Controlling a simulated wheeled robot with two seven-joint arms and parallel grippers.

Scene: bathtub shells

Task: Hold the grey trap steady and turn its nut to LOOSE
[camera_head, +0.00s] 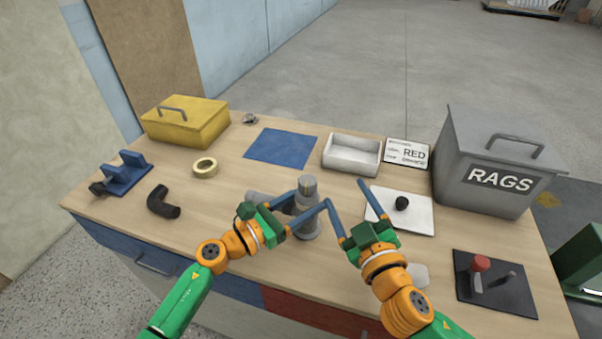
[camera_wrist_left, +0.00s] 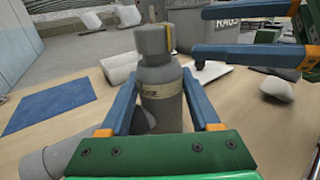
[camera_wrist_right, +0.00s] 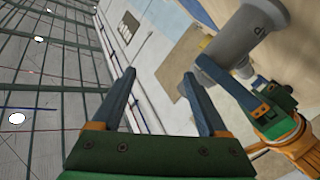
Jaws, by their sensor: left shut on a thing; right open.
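The grey trap (camera_head: 308,222) stands upright near the middle of the bench, with a grey side pipe at its left. Its nut (camera_head: 307,186) is the narrower top part; in the left wrist view the nut (camera_wrist_left: 153,41) carries a yellowish mark. My left gripper (camera_head: 311,198) is shut on the trap's body, one blue finger on each side; a pale band shows on the body (camera_wrist_left: 161,92). My right gripper (camera_head: 345,191) is open and empty, just right of the nut and apart from it. The right wrist view shows the trap (camera_wrist_right: 244,38) outside its fingers. LOOSE lettering is not readable.
The grey RAGS bin (camera_head: 485,160) stands farther right. A white box (camera_head: 351,157), blue mat (camera_head: 281,148) and tape roll (camera_head: 205,168) lie behind and left. A black elbow (camera_head: 162,203) lies left.

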